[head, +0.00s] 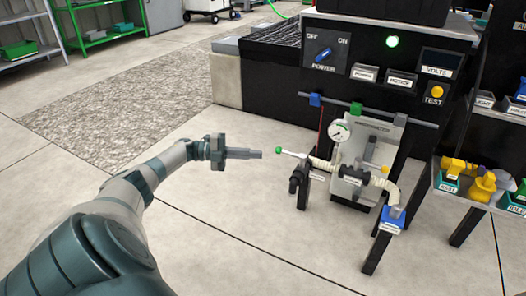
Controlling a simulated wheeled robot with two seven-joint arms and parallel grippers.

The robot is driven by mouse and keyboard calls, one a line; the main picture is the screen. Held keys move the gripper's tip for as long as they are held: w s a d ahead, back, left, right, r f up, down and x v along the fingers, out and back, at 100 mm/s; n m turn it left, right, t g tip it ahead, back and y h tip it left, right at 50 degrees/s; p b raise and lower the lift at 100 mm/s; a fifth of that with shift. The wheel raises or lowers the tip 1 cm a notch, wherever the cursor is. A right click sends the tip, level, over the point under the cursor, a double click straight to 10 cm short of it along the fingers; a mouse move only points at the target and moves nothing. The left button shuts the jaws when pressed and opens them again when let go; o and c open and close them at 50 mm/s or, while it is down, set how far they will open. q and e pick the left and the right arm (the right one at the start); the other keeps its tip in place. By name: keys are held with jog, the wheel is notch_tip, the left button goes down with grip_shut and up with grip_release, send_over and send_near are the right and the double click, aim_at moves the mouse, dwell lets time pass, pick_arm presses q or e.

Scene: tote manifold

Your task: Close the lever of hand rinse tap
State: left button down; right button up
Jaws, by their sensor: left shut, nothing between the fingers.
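A pipe manifold stands on a low frame with a gauge (339,132) and a pale panel (352,184). At its left end a thin pale lever with a green tip (279,150) sticks out to the left, above a black tap-like fitting (297,181). A yellow-tipped lever (384,169) is at the right of the panel. The small labels are unreadable, so I cannot tell for sure which is the hand rinse tap. My left gripper (259,154) is shut and empty, just left of the green tip, with a small apparent gap. My right gripper is out of view.
Behind stands a black bench with a power switch (323,54), a green lamp (392,41) and a yellow test button (437,91). A rail (385,112) runs above the manifold. A shelf with yellow parts (482,187) is at right.

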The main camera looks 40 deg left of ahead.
pick_arm(q)
jog(key=v, duration=0.3)
jog(key=shift+a, duration=0.55)
jog(key=shift+d, duration=0.1)
